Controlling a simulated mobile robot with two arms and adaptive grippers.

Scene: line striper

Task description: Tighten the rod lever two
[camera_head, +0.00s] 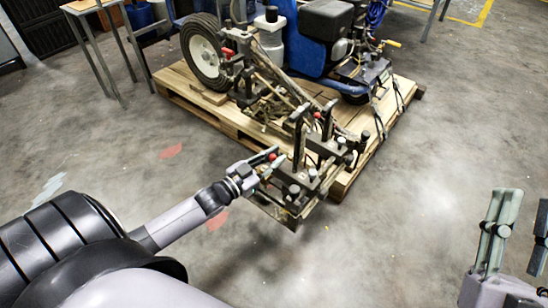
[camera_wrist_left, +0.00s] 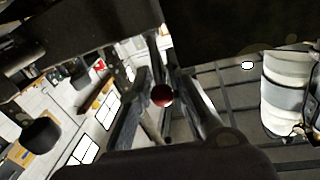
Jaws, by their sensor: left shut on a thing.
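The line striper (camera_head: 325,65) stands on a wooden pallet, with its clamp assembly (camera_head: 303,190) reaching past the pallet's front edge. A lever with a red ball knob (camera_head: 272,156) sits at the left side of this assembly. My left gripper (camera_head: 268,166) is shut on the lever at the knob. In the left wrist view the dark red knob (camera_wrist_left: 162,96) shows between the two fingers; the lever's shaft is mostly hidden. Another red knob (camera_head: 317,115) is farther back on the assembly. My right gripper (camera_head: 517,228) is at the lower right, fingers apart, empty and away from the machine.
The wooden pallet (camera_head: 215,117) lies under the machine. Black handles (camera_head: 299,115) stand up close behind the held lever. A table (camera_head: 100,8) is at the upper left. The concrete floor (camera_head: 400,220) between the assembly and my right gripper is clear.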

